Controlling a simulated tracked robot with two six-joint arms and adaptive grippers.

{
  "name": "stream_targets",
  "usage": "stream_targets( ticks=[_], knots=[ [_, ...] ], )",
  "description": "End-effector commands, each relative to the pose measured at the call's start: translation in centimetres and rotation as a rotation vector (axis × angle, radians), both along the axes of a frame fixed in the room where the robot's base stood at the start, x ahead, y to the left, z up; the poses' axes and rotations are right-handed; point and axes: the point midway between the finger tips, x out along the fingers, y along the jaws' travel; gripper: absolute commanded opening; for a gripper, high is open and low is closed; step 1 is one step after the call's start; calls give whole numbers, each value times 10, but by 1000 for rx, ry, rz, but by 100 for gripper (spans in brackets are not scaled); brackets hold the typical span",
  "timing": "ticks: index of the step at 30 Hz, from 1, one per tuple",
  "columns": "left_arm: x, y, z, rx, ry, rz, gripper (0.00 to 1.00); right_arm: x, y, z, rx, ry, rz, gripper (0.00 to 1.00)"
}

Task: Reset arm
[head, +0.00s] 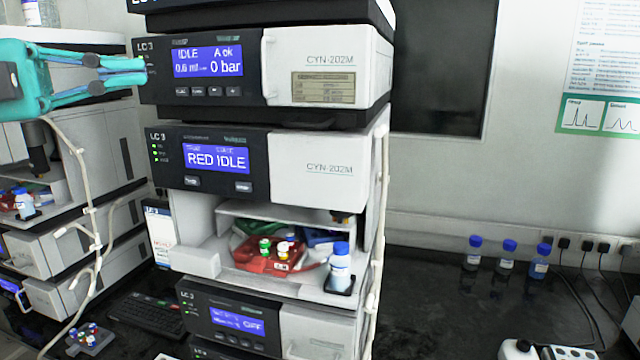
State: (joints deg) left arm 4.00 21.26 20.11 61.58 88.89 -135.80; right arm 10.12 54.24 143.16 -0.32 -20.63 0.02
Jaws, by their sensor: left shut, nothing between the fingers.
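My left gripper (141,71) is teal and comes in from the upper left in the head view. Its fingertips meet, and nothing shows between them. They are in front of the left edge of the upper stack module (326,66), whose screen reads "IDLE" and "0 bar"; I cannot tell whether they touch it. My right gripper is not in view.
Below, a module (318,170) reads "RED IDLE". An open bay holds a red tray (262,262) with vials and a blue-capped bottle (340,266). A second stack (88,150) stands at left. Blue-capped bottles (508,258) stand on the dark bench at right.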

Motion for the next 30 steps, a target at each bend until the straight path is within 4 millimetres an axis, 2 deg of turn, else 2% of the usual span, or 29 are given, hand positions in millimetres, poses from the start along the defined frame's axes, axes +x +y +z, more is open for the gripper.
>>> stream_targets(
  ticks=[3, 8, 14, 17, 20, 23, 26, 27, 29, 30],
  knots=[
    [3, 3, -3, 0, 8, 6, 0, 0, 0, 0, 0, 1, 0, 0],
    [30, 2, -28, -6, 73, -4, 0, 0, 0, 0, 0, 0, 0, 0],
    [62, -4, -71, -9, 193, -29, 0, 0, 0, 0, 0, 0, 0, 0],
    [80, -9, -99, -7, 271, -40, 0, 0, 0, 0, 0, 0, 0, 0],
    [100, -14, -135, -4, 362, -42, 0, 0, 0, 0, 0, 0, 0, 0],
    [124, -20, -183, -3, 485, -34, 0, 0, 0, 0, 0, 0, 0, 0],
    [149, -28, -248, -7, 661, -5, 0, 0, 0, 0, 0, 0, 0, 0],
    [157, -32, -276, -8, 741, 13, 0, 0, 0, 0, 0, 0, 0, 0],
    [165, -37, -320, -10, 862, 43, 0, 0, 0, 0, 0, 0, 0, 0],
    [169, -41, -348, -10, 941, 66, 0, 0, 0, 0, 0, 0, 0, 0]
  ],
)
